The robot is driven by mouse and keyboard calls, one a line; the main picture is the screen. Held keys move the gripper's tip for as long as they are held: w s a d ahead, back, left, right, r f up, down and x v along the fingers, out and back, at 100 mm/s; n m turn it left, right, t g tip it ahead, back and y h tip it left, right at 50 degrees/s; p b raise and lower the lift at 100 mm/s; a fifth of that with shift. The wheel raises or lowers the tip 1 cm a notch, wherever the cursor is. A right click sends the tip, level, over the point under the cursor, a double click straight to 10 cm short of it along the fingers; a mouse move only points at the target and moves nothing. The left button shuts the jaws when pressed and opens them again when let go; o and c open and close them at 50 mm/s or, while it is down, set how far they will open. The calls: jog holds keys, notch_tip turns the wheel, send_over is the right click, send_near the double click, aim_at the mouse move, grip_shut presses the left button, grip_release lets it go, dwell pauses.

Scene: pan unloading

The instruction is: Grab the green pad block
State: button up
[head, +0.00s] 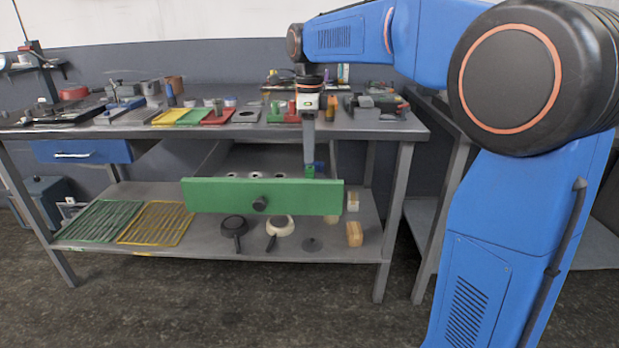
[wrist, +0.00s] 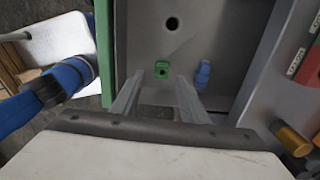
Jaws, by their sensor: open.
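The green pad block (wrist: 162,69) is small, with a dark hole in its face. It sits in the open drawer and shows between my two fingers in the wrist view, just past their tips. My gripper (wrist: 158,84) is open and empty, with a finger on either side of the line to the block. In the head view my gripper (head: 309,160) points down over the right end of the drawer, behind its green front. I cannot tell the exact height of the fingertips above the block.
A blue block (wrist: 203,72) sits close to the right of the green one. The drawer's green front (head: 225,195) stands pulled out from the bench. The grey bench top (head: 350,130) is crowded with tools and parts. Pans and racks lie on the lower shelf (head: 215,250).

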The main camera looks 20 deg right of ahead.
aim_at(310, 171)
jog(key=shift+w+d+f, duration=0.1)
jog(key=shift+f, duration=1.95)
jog(key=shift+w+d+f, duration=0.1)
jog(key=shift+f, duration=1.9)
jog(key=c, duration=1)
